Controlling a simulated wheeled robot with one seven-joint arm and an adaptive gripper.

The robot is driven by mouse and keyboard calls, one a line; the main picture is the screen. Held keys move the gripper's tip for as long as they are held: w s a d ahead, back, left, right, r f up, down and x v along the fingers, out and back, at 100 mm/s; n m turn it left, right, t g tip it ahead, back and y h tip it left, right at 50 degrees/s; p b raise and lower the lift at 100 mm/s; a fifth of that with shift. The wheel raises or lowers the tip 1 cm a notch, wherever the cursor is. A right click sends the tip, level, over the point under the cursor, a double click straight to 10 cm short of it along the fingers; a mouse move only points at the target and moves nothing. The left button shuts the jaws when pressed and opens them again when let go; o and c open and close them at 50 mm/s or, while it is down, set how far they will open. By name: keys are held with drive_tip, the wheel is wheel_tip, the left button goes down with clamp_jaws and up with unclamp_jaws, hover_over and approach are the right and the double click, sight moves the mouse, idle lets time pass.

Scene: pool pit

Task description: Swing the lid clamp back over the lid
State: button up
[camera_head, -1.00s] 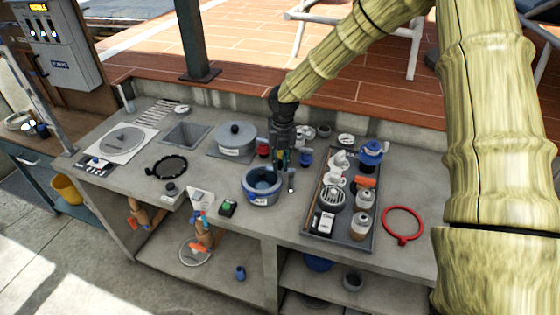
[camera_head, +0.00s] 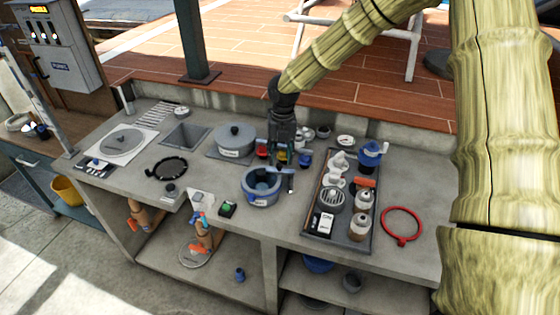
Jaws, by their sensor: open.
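My gripper (camera_head: 281,164) points down just behind and above the pot's right rim. Its fingers are apart, with nothing clearly held between them. The fingertips overlap the pot's back right rim in the picture; I cannot tell whether they touch it or the clamp.
A tray (camera_head: 327,237) crowded with jars and cups lies close on the right, with a red ring (camera_head: 402,224) beyond it. A grey knobbed lid (camera_head: 235,135) is at back left. Small red, yellow and blue items stand behind my gripper.

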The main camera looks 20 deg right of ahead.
sight(281, 165)
wheel_tip(281, 165, up, 9)
drive_tip(key=shift+d, duration=0.2)
drive_tip(key=shift+f, duration=0.15)
